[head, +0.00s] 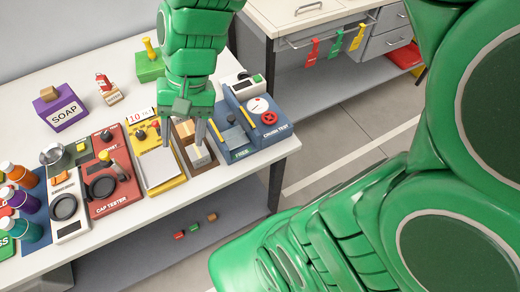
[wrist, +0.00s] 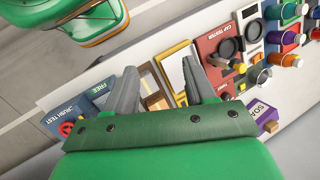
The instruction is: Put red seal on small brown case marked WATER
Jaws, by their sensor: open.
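A small brown case (head: 114,98) stands at the back of the white table in the head view. Its label is too small to read. A red and white piece (head: 104,81) sits on or right behind its top; I cannot tell which. Red (head: 312,53), green (head: 335,46) and yellow (head: 357,39) tags hang from a rail on the drawer unit at the right. My gripper (head: 183,135) is open over the brown tray (head: 207,165) at the table's front, well to the right of the brown case. Its spread fingers also show in the wrist view (wrist: 160,82), with nothing visibly held.
A purple SOAP case (head: 62,110), a yellow station (head: 160,168), a red CAP TESTER (head: 112,200) and a blue CRUSH TEST station (head: 268,125) crowd the table. Several bottles (head: 22,175) stand at left. Small coloured blocks (head: 195,227) lie on the lower shelf.

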